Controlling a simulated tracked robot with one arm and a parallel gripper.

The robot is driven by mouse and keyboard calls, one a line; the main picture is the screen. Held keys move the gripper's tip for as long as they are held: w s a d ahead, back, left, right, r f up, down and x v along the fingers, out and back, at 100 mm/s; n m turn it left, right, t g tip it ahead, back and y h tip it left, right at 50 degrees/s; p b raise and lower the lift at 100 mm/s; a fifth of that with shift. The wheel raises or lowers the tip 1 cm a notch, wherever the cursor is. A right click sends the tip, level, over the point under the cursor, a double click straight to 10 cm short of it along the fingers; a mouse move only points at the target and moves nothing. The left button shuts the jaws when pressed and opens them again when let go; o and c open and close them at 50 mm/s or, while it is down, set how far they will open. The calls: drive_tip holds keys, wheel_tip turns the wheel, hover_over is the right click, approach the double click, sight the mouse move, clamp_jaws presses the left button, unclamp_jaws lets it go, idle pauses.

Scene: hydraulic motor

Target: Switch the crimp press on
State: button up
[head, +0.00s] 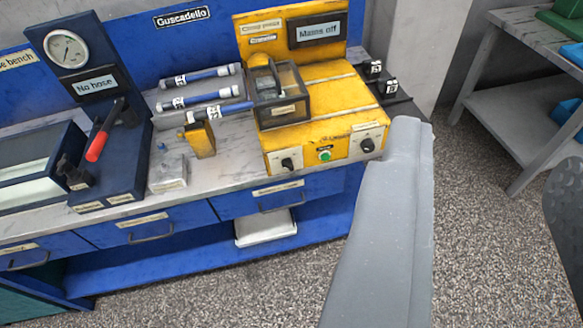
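The yellow crimp press (335,95) stands at the right end of the blue bench. Its sign (318,31) reads "Mains off". Its front has a black rotary knob (288,163) at left, a green button (324,155) in the middle and another black knob (368,145) at right. The small labels beside them are too blurred to read. My gripper (487,145) appears open and empty, with one grey finger in front of the bench's right end and a dark textured part at the right edge. The grey finger's tip is near the right knob in the picture; I see no contact.
The bench top (225,172) holds hose pieces (200,97), a small yellow block (200,139) and a metal box (168,174). A gauge stand (85,75) reading "No hose" is at left. A grey shelf (520,80) stands at right. The speckled floor is clear.

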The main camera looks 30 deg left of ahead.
drive_tip(key=w+a+f+n+t, duration=0.1)
drive_tip(key=w+f+n, duration=0.1)
drive_tip(key=w+f, duration=0.65)
drive_tip(key=w+a+f+n+t, duration=0.1)
drive_tip(key=w+f+n, duration=0.35)
drive_tip(key=w, duration=0.75)
drive_tip(key=n+y+p, duration=0.1)
drive_tip(key=n+y, duration=0.5)
approach(289, 170)
drive_tip(key=w+d+r, duration=0.1)
drive_tip(key=d+r, duration=0.9)
drive_tip(key=r, duration=0.3)
drive_tip(key=s+a+f+n+g+y, duration=0.25)
drive_tip(key=a+f+y, duration=0.2)
drive_tip(key=f, duration=0.85)
drive_tip(key=shift+n+h, duration=0.25)
drive_tip(key=shift+n, duration=0.15)
drive_tip(key=shift+s+a+r+b+x, duration=0.15)
drive_tip(key=shift+b+x, duration=0.15)
drive_tip(key=shift+x, duration=1.9)
drive_tip(key=shift+s+a+b+x, duration=0.1)
drive_tip(key=shift+a+b+x, duration=0.2)
drive_tip(key=shift+x, duration=1.9)
drive_tip(key=shift+s+a+r+b+x, duration=0.1)
drive_tip(key=shift+b+x, duration=0.25)
drive_tip(key=shift+x, duration=1.85)
